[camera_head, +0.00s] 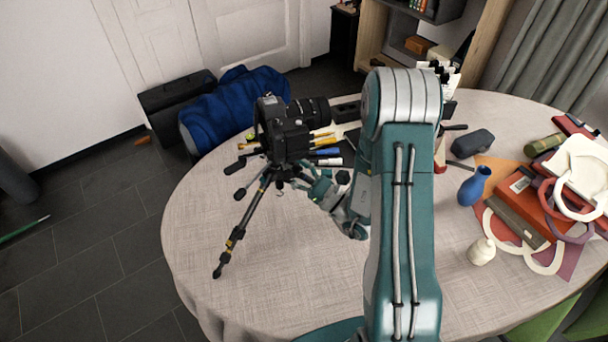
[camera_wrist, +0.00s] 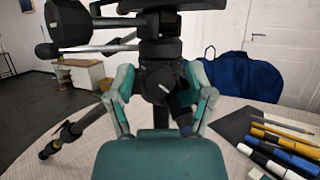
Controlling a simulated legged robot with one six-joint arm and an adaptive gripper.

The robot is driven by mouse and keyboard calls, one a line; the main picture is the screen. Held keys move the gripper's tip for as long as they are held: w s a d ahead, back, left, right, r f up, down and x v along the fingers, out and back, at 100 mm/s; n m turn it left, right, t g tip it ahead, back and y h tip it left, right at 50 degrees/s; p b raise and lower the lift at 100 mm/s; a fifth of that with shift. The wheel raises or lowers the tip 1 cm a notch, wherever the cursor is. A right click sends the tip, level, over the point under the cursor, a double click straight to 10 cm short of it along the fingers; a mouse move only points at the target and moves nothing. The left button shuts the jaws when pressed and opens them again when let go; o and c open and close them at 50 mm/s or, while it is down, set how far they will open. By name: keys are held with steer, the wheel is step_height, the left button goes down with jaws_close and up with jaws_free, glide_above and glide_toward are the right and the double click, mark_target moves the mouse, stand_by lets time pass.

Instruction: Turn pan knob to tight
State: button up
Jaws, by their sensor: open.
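A black camera (camera_head: 285,130) sits on top of a tripod (camera_head: 232,240) on the round table. In the wrist view, a dark round knob (camera_wrist: 161,88) with a short white mark shows on the tripod head, straight ahead. My gripper (camera_head: 308,181) is at the tripod head, to its right in the head view. In the wrist view my gripper (camera_wrist: 163,84) is open, with one teal finger on each side of the knob. I cannot tell whether either finger touches it. A black handle (camera_wrist: 68,22) sticks out left of the head. The knob is not distinguishable in the head view.
Pens and markers (camera_wrist: 275,150) lie on the table right of the tripod in the wrist view. A blue vase (camera_head: 474,187), books (camera_head: 515,215) and a small white pot (camera_head: 481,251) stand on the right. The front left of the tabletop (camera_head: 290,275) is clear.

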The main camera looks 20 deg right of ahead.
steer(key=v, duration=1.2)
steer(key=shift+w+f, duration=0.1)
steer(key=shift+w, duration=0.1)
steer(key=s+a+r+n+g+h, duration=0.2)
steer(key=s+a+r+n+g, duration=0.35)
steer(key=n+g, duration=0.5)
steer(key=s+a+r+n+g+h, duration=0.3)
steer(key=s+a+r+n+g, duration=0.3)
steer(key=n+g, duration=0.45)
steer(key=s+d+r+n+t+h, duration=0.1)
steer(key=d+r+n+t+h, duration=0.3)
steer(key=r+n+t+h, duration=0.2)
step_height(320, 180, up, 3)
steer(key=t+h, duration=0.3)
steer(key=shift+d+f+n, duration=0.25)
steer(key=shift+d+n, duration=0.1)
steer(key=shift+n, duration=0.05)
steer(key=shift+s, duration=0.1)
